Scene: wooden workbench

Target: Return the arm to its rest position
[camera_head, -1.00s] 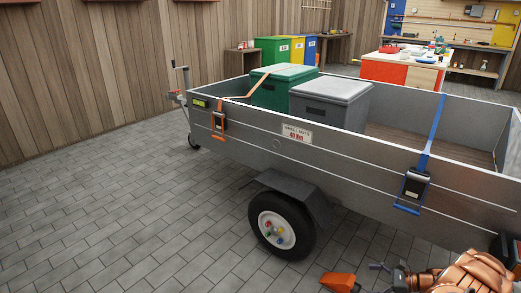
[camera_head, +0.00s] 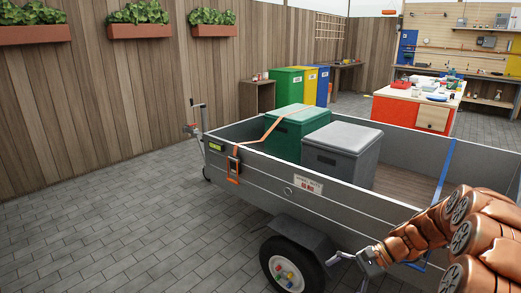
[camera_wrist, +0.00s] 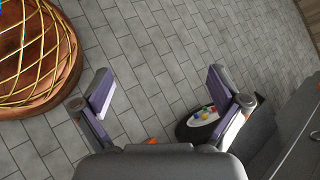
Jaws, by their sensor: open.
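My arm, in a copper-brown cover, reaches in from the right in the head view. My gripper (camera_head: 345,268) is at its end, in front of the trailer's side and just right of the wheel. In the wrist view my gripper (camera_wrist: 160,85) has its two purple-padded fingers spread wide, with only grey paving between them. It holds nothing. The trailer wheel (camera_wrist: 205,118), with coloured nuts, shows beyond the right finger. It also shows in the head view (camera_head: 284,270), cut by the lower edge.
The grey trailer (camera_head: 270,198) carries a green box (camera_head: 285,138) and a grey box (camera_head: 340,152). A blue strap (camera_head: 444,170) crosses its side near my arm. An orange object (camera_wrist: 151,141) shows partly above my gripper's body. Open paving (camera_head: 110,225) lies left.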

